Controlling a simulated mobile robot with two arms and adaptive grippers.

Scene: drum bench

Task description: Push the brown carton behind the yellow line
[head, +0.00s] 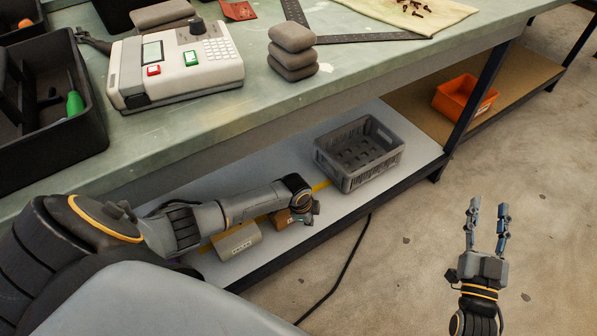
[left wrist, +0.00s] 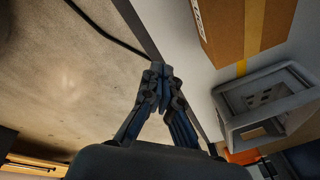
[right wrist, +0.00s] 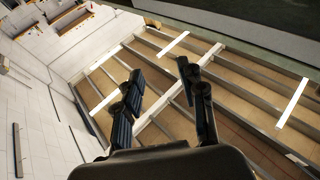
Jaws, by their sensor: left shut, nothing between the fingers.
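The brown carton (head: 283,219) sits on the lower shelf under the bench, largely hidden by my left gripper in the head view. It also shows at the top of the left wrist view (left wrist: 222,32). The yellow line (head: 320,186) runs along the shelf and meets the carton, which seems to stand across it; the line shows beside the carton in the left wrist view (left wrist: 242,68). My left gripper (head: 307,217) is shut and empty, at the carton's front side; I cannot tell whether they touch. My right gripper (head: 487,212) is open and empty over the floor.
A grey crate (head: 352,173) stands on the shelf right of the carton, and a pale labelled box (head: 236,241) left of it. An orange bin (head: 465,97) is further right. The bench top (head: 210,120) overhangs the shelf. A black cable (head: 345,265) lies on the floor.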

